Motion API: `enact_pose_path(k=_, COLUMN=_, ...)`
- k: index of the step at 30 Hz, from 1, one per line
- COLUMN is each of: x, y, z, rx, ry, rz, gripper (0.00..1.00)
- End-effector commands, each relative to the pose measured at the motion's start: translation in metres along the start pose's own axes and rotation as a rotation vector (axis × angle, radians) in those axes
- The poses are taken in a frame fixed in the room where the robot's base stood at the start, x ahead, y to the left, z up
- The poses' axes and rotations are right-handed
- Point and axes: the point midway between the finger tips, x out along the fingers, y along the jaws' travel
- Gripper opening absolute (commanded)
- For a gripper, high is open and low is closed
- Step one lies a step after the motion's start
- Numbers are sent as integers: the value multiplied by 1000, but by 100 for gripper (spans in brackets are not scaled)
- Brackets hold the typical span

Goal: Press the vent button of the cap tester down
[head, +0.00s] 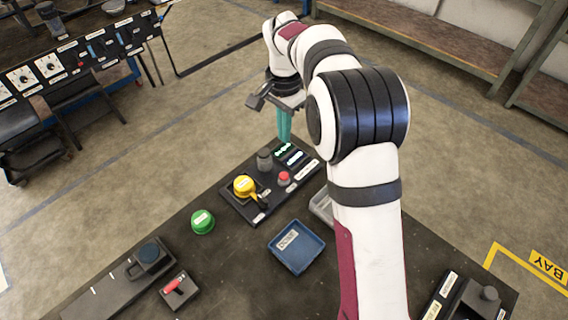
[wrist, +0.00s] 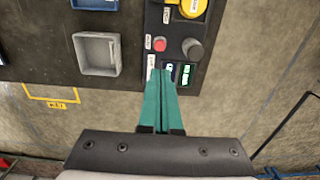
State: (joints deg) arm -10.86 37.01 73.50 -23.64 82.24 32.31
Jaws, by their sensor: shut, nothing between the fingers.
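The cap tester (head: 240,207) is a dark panel at the far edge of the table, also in the wrist view (wrist: 172,30). It carries a yellow round part with a handle (head: 245,187), a grey knob (head: 264,160), small lit displays (head: 284,149) and a red button (head: 284,178). The red button, seemingly the vent button, shows in the wrist view (wrist: 159,44); its label is too small to read. My gripper (head: 285,138) has teal fingers, shut and empty, pointing down beyond the panel's display end. In the wrist view its fingertips (wrist: 160,72) appear below the red button, apart from it.
A blue tray (head: 297,268) and a grey tray (wrist: 82,62) stand beside the tester. A green dome button (head: 202,221), a red-handled switch (head: 177,288) and a dark slider fixture (head: 148,258) are at the left. My arm hides part of the table's right side.

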Motion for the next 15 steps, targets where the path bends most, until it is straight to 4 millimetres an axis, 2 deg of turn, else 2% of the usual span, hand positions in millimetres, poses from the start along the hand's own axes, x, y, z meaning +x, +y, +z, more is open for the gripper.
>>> enact_pose_path(k=5, x=29, y=1, z=1, rx=-1, ry=-3, rz=4, gripper=0)
enact_pose_path(k=15, x=103, y=1, z=1, rx=0, ry=-4, rz=3, gripper=0)
